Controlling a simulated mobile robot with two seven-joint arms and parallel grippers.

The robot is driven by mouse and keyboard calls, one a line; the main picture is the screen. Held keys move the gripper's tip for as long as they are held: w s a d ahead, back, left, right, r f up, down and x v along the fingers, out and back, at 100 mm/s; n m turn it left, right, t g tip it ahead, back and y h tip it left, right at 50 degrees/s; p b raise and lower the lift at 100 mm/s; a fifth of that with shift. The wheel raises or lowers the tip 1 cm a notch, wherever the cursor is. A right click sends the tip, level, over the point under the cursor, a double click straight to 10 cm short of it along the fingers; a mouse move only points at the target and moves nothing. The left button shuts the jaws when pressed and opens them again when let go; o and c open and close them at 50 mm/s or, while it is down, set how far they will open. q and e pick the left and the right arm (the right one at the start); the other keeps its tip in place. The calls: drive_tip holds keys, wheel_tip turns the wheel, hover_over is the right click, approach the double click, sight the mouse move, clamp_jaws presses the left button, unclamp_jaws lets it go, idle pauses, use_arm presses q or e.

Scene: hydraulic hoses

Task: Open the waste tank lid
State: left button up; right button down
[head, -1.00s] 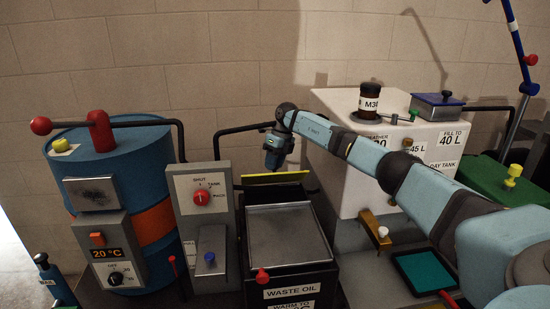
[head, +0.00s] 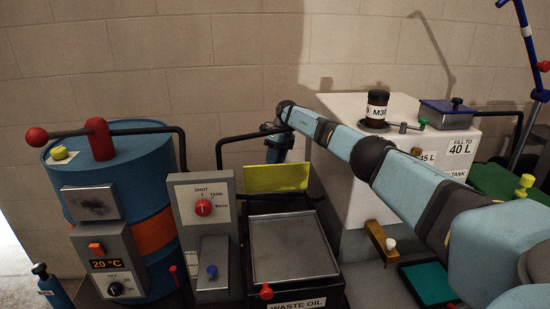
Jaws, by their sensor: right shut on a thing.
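The waste tank is a black box with a "WASTE OIL" label (head: 297,304), right of centre at the bottom. A grey panel (head: 292,248) with a red knob (head: 266,292) at its front covers most of its top. A yellow flap (head: 276,178), which looks like the lid, stands steeply tilted at the tank's back edge, with its broad face towards me. My right gripper (head: 275,155) is behind the flap's upper edge, pointing down and shut on it. Its fingertips are hidden by the flap. My left gripper is not in view.
A blue drum (head: 150,210) with a red-knobbed lever stands at left. A grey valve panel (head: 204,210) with a red dial is beside the tank. A white day tank (head: 345,185) stands behind my right arm. A teal tray (head: 430,280) lies below that arm. Black pipes run behind the tank.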

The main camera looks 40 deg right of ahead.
drive_tip(key=shift+s+d+f, duration=0.2)
drive_tip(key=shift+f, duration=0.45)
drive_tip(key=c, duration=0.9)
unclamp_jaws()
drive_tip(key=shift+o, duration=0.4)
drive_tip(key=shift+w+d+f, duration=0.1)
drive_tip(key=shift+d+f, duration=0.05)
drive_tip(key=shift+f, duration=0.1)
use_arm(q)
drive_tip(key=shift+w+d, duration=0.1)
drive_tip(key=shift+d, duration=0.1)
use_arm(e)
drive_tip(key=shift+r, duration=0.1)
drive_tip(key=shift+w+r, duration=0.1)
